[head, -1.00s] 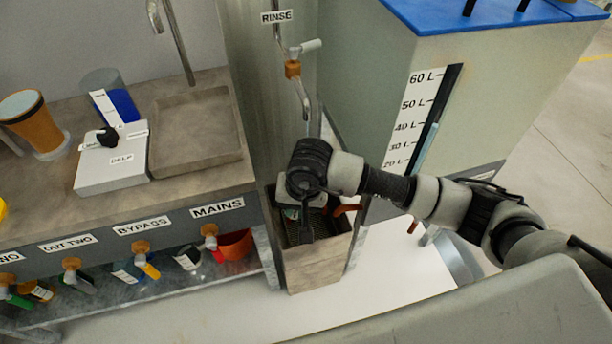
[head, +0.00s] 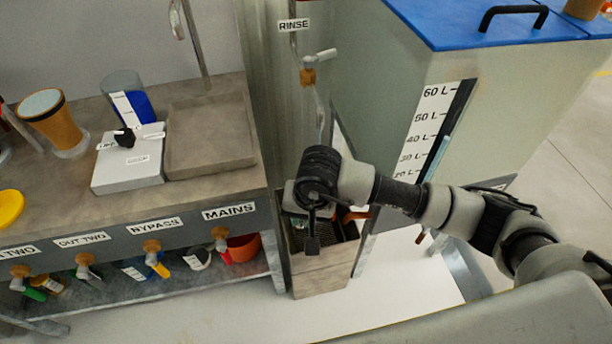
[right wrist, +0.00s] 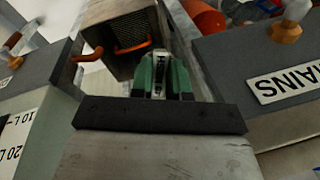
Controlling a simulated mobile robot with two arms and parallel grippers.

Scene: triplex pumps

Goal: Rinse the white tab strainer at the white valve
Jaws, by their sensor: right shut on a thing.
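The white valve is the tap under the RINSE sign; its white lever (head: 326,54) points right above an orange-brown body and a spout (head: 320,108). My right gripper (right wrist: 162,64) has green fingers, shut on a narrow piece with a white, dark-lettered tab (right wrist: 159,74), which looks like the white tab strainer. The rest of that piece is hidden between the fingers. In the head view my right wrist covers the grip, over the rinse basin (head: 320,272) and below the spout. No water stream is visible. My left gripper is out of view.
The basin has a dark grid (right wrist: 133,62) inside, and an orange handle (right wrist: 90,56) shows beside it. A tank (head: 400,75) with a blue lid stands right.

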